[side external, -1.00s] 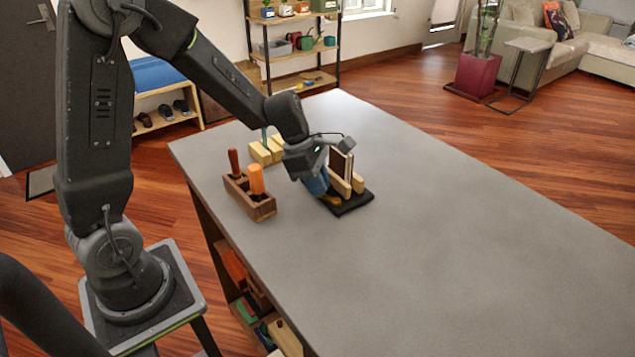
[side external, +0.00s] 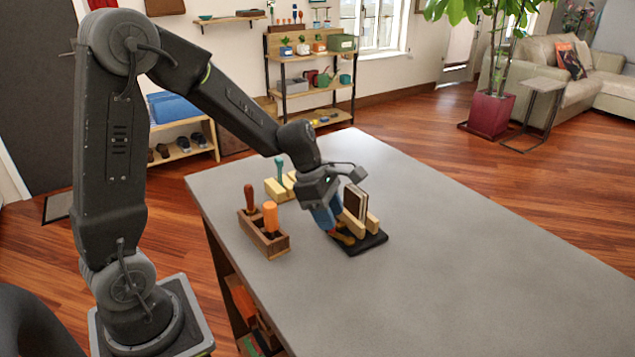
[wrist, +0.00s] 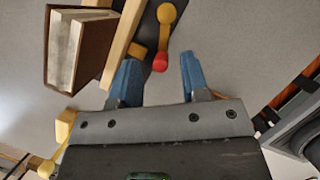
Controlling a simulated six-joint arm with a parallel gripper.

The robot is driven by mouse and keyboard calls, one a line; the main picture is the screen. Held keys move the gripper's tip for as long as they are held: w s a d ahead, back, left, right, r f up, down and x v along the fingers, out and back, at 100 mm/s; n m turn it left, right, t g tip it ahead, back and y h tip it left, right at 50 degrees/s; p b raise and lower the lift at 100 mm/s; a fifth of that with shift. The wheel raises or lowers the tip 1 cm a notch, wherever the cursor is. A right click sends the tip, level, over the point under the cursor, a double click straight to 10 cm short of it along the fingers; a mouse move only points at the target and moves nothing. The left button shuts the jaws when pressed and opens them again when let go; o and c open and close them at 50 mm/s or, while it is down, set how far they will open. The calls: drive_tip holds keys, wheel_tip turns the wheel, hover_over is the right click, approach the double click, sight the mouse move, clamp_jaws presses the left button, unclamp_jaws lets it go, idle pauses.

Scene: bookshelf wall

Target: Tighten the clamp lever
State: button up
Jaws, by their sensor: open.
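The clamp stands on a black base (side external: 375,243), with pale wooden jaws (side external: 352,226) around a brown book (side external: 356,200). In the wrist view the book (wrist: 85,48) is at upper left beside a wooden jaw (wrist: 122,42). The clamp lever (wrist: 166,15) is yellow with a red knob at its end (wrist: 160,62). My gripper (wrist: 158,65) is open, and the red knob shows between its two blue fingertips, with a gap to the right finger. Contact with the left finger cannot be told. In the side view my gripper (side external: 328,220) points down at the clamp's left side and hides most of the lever.
A wooden box (side external: 264,238) with orange- and red-handled tools stands left of the clamp. A pale wooden block (side external: 280,190) with a teal-handled tool is behind it. The grey table (side external: 470,260) is clear to the right and in front.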

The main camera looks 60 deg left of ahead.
drive_tip(key=v, duration=1.1)
drive_tip(key=shift+r, duration=0.35)
drive_tip(key=shift+c, duration=0.4)
drive_tip(key=shift+s+a+f, duration=0.15)
drive_tip(key=shift+a+f, duration=0.05)
drive_tip(key=shift+c, duration=0.8)
drive_tip(key=s+a+f+h, duration=0.1)
drive_tip(key=a+f+t+h, duration=0.1)
drive_tip(key=shift+s+a+f+h, duration=0.15)
drive_tip(key=shift+s+h, duration=0.25)
drive_tip(key=shift+c, duration=0.2)
drive_tip(key=shift+t+h, duration=0.4)
drive_tip(key=shift+t, duration=0.3)
drive_tip(key=x, duration=1.3)
drive_tip(key=shift+a+f, duration=0.3)
drive_tip(key=shift+f, duration=0.25)
clamp_jaws()
